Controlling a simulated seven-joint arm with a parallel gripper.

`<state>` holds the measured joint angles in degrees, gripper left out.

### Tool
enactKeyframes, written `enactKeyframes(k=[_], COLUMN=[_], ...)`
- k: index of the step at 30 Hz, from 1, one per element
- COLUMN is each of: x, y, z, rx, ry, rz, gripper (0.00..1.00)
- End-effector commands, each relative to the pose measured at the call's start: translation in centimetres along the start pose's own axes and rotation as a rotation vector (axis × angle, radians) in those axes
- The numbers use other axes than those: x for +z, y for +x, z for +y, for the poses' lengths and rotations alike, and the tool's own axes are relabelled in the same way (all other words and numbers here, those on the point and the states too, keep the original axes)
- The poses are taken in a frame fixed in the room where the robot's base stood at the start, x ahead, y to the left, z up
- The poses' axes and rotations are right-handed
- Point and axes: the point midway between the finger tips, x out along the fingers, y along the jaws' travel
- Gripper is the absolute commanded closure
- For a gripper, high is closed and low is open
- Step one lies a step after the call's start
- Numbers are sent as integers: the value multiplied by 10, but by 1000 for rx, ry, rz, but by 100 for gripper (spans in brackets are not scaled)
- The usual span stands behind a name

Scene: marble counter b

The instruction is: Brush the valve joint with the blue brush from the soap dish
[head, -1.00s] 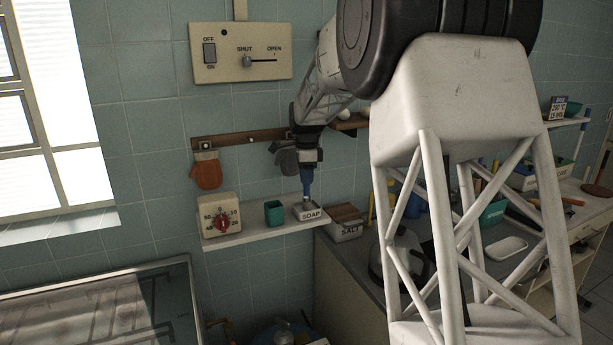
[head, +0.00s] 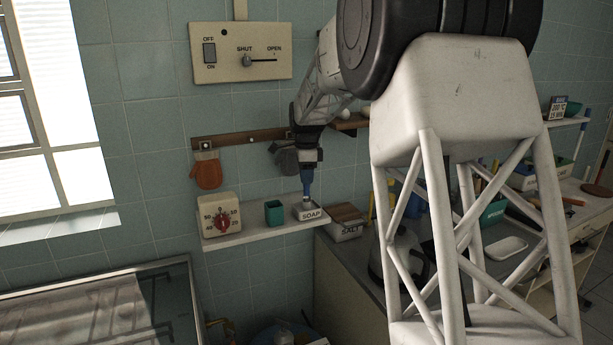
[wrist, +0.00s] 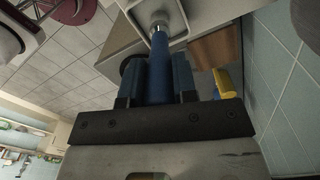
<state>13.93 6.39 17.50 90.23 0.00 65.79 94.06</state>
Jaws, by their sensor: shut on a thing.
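The soap dish (head: 312,215), a small pale box marked SOAP, sits at the right end of the wall shelf. My gripper (head: 306,182) points down over it. In the wrist view, my gripper (wrist: 158,82) is shut on the blue handle of the brush (wrist: 160,60), which lies between the two blue fingers. The brush's metal collar shows past the handle, at the pale soap dish (wrist: 178,8); its bristles are hidden. The brush is upright in the head view, its lower end at the dish. I cannot pick out the valve joint; yellowish piping under the shelf is partly cut off.
A green cup (head: 273,212) and a timer with a red knob (head: 220,215) share the shelf (head: 255,233). A salt box (head: 346,222) stands right of the dish. An orange mitt (head: 207,170) and a grey mitt hang from the rail above. A kettle stands on the right counter.

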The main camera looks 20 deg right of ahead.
Motion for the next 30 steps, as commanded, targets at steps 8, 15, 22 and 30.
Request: enactKeyframes(k=[8, 15, 22, 30], x=[0, 0, 0, 0], y=[0, -13, -27, -42], z=[0, 0, 0, 0], rx=[4, 2, 1, 1], ry=[0, 0, 0, 0], rz=[0, 0, 0, 0], gripper=[97, 97, 97, 97])
